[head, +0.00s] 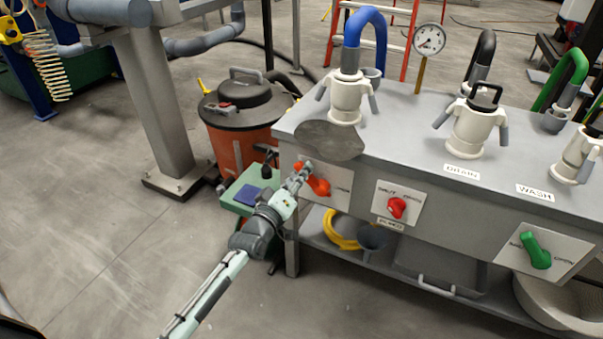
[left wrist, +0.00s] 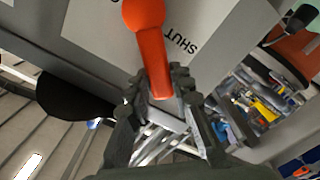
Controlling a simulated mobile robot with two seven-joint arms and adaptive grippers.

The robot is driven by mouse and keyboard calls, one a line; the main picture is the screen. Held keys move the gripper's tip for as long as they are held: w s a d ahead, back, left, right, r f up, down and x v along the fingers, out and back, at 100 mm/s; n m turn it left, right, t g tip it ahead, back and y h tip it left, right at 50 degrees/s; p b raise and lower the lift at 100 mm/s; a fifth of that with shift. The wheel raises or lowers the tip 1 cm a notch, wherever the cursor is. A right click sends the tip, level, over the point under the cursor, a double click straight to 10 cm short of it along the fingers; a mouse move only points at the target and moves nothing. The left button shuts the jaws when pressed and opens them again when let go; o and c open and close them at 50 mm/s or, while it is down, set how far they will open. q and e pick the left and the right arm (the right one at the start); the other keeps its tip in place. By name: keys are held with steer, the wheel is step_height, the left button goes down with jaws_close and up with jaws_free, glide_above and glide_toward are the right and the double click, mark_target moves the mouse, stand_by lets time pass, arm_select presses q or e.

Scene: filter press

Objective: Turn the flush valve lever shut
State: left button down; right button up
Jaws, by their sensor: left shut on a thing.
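The orange lever (head: 321,187) is on a white plate at the left end of the grey bench's front. Its handle points up and left from its hub, and the gripper partly hides it. In the left wrist view the lever (left wrist: 151,48) runs from a round hub at the top down between the fingers, with the word SHUT beside it. No valve name is readable on this plate. My left gripper (head: 302,172) is shut on the lever's free end; it also shows in the left wrist view (left wrist: 160,92). My right gripper is not in view.
A red knob (head: 396,207) and a green lever (head: 537,250) sit further right on the bench front (head: 450,238). Hose couplings and a gauge (head: 429,40) stand on top. An orange vacuum drum (head: 240,135) and a green box stand close to the arm. The left floor is clear.

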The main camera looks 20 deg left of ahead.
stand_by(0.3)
arm_select(q)
steer(key=c, duration=1.3)
jaws_free()
steer(key=s, duration=1.2)
steer(key=shift+a, duration=0.25)
